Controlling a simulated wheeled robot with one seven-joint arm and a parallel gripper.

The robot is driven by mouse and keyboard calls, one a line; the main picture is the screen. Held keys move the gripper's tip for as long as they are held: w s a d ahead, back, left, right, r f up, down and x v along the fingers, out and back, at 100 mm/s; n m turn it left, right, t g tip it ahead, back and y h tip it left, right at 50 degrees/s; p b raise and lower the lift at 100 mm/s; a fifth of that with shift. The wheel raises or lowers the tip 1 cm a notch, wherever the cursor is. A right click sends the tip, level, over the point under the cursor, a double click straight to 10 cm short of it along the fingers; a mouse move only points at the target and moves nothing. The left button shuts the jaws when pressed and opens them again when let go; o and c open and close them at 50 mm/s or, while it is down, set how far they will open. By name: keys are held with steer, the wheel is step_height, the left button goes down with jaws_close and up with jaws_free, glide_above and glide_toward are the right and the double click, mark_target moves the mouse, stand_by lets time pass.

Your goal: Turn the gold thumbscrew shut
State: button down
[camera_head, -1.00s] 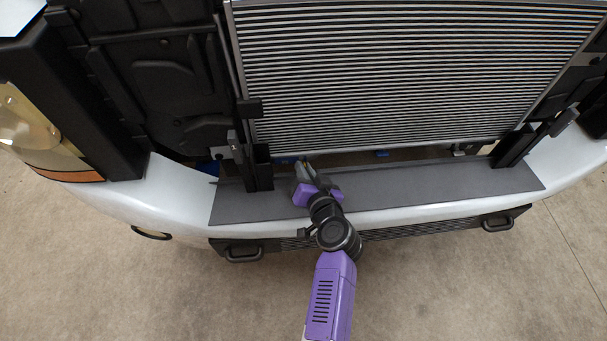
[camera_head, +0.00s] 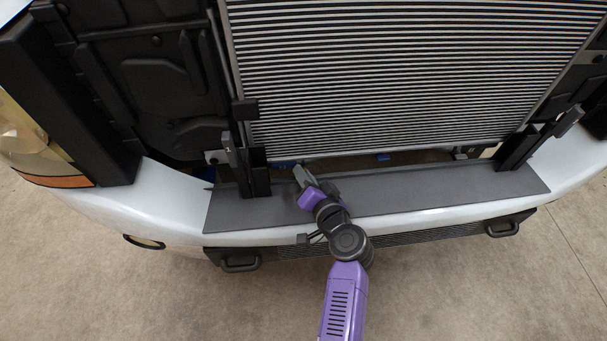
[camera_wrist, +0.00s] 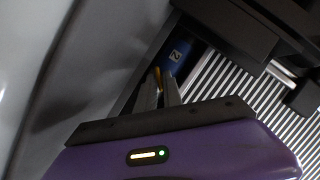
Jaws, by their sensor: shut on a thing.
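My gripper (camera_head: 300,172) reaches over the front sill to the lower edge of the radiator, right of the left black bracket. In the wrist view my gripper's fingers (camera_wrist: 162,84) are nearly together, with their tips at a small gold thumbscrew (camera_wrist: 157,73). The fingers are shut on the thumbscrew, and only a sliver of it shows. A blue part with a white "2" mark (camera_wrist: 176,54) lies just beyond the tips. In the head view my gripper hides the thumbscrew, so how far it is turned cannot be seen.
The finned radiator (camera_head: 400,80) stands behind the dark sill plate (camera_head: 420,190). Upright black brackets (camera_head: 256,172) and (camera_head: 520,148) flank it. The white bumper (camera_head: 170,195) runs in front. The sill's right half is clear.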

steer(key=c, duration=1.6)
jaws_free()
steer(key=shift+p+v, duration=0.35)
steer(key=shift+v, duration=3.55)
